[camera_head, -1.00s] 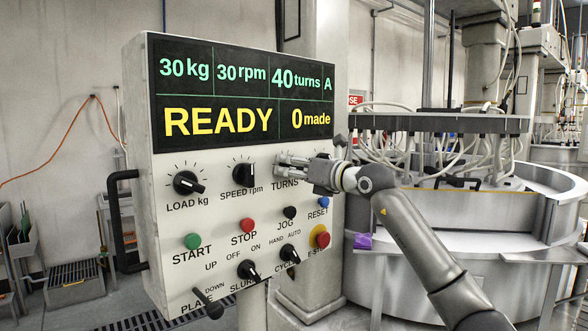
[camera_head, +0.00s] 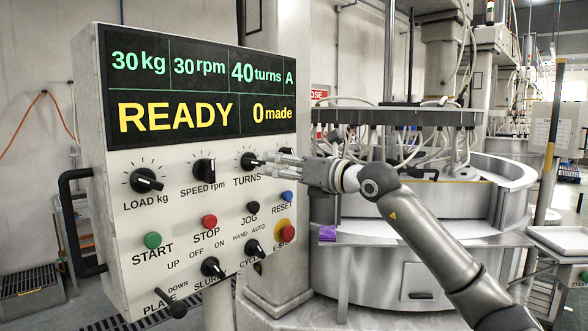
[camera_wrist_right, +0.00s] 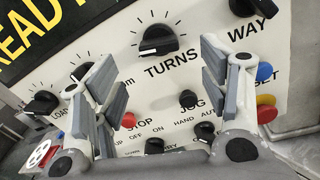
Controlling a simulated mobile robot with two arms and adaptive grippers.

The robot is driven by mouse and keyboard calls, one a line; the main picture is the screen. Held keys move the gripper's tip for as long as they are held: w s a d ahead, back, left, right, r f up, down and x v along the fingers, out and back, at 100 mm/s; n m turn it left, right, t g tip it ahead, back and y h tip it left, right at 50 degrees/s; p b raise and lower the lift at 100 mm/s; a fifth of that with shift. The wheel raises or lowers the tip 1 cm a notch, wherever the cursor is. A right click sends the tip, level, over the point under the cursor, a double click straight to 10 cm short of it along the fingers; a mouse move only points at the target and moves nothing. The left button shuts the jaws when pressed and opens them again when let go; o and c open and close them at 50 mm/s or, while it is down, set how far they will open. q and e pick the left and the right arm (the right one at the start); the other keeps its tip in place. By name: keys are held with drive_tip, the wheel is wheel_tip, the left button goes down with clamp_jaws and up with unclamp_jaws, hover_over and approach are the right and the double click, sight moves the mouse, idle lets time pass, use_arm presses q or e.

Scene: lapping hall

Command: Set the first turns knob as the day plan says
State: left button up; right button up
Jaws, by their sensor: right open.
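The turns knob (camera_head: 250,161) is a black pointer knob above the word TURNS on the machine panel (camera_head: 225,215). It also shows in the right wrist view (camera_wrist_right: 158,41), framed between the fingertips and beyond them. My right gripper (camera_head: 272,157) is open and empty, just right of the knob in the head view; its two fingers (camera_wrist_right: 157,58) stand wide apart in the wrist view. I see no finger touching the knob. The display (camera_head: 200,85) reads 30 kg, 30 rpm, 40 turns A, READY, 0 made. No readable day plan shows. My left gripper is not in view.
The load knob (camera_head: 146,181) and speed knob (camera_head: 204,171) sit left of the turns knob. The way knob (camera_wrist_right: 245,6) is right of it. Below are push buttons, switches and the red emergency stop (camera_head: 285,232). The round lapping machine (camera_head: 420,225) stands behind my right arm.

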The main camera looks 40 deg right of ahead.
drive_tip(key=shift+s+d, duration=0.2)
drive_tip(key=shift+s, duration=1.4)
